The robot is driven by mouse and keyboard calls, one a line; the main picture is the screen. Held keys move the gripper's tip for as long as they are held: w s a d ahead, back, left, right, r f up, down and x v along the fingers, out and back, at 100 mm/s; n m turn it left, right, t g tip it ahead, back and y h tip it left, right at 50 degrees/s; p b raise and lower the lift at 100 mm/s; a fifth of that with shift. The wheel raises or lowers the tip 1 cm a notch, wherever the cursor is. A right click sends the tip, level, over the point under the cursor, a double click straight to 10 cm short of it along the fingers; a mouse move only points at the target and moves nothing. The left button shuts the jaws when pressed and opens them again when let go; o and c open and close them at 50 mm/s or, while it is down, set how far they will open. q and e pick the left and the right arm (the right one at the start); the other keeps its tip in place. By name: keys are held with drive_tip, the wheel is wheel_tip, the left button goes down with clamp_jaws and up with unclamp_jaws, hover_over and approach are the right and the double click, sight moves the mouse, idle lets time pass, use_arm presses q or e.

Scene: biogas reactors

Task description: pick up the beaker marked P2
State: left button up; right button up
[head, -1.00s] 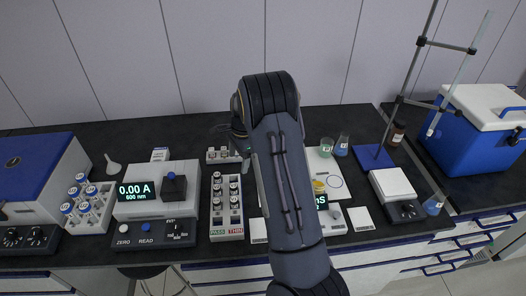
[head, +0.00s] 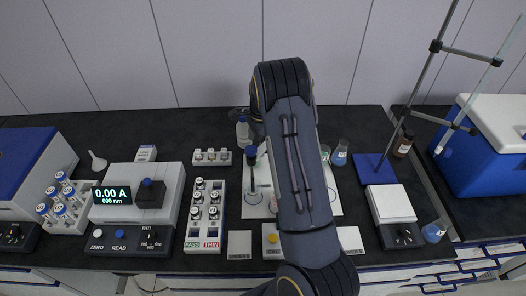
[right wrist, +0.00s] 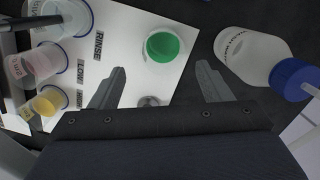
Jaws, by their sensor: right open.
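My right gripper (right wrist: 158,88) is open in the right wrist view, with nothing between its fingers. It is above the white mat, and a green-filled cup (right wrist: 163,45) stands beyond the fingertips. A clear cup (right wrist: 70,18), a pink cup (right wrist: 42,62) and a yellow cup (right wrist: 48,101) stand to the left. In the head view, a beaker with bluish content (head: 340,153) stands right of my arm, beside a partly hidden greenish beaker (head: 325,153). Another blue-tinted beaker (head: 434,231) stands at far right. I cannot read a P2 mark. My arm hides its gripper here. My left gripper is not in view.
The mat (head: 330,205) is labelled RINSE, LOW, HIGH. A stand (head: 420,95) rises at right. A photometer (head: 140,200) and vial racks (head: 205,215) fill the left.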

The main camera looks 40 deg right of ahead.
drive_tip(key=shift+w+a+f+b, duration=0.1)
drive_tip(key=shift+a+f+b, duration=0.1)
drive_tip(key=shift+f, duration=0.45)
drive_tip(key=shift+a+f+b, duration=0.1)
drive_tip(key=shift+f+b, duration=0.1)
drive_tip(key=shift+f, duration=0.4)
drive_tip(key=f+b, duration=0.2)
drive_tip(key=f, duration=0.1)
drive_tip(key=a+f+b, duration=0.1)
drive_tip(key=f, duration=0.1)
drive_tip(key=shift+w, duration=0.4)
drive_tip(key=shift+r, duration=0.1)
drive_tip(key=shift+c, duration=0.4)
drive_tip(key=c, duration=1)
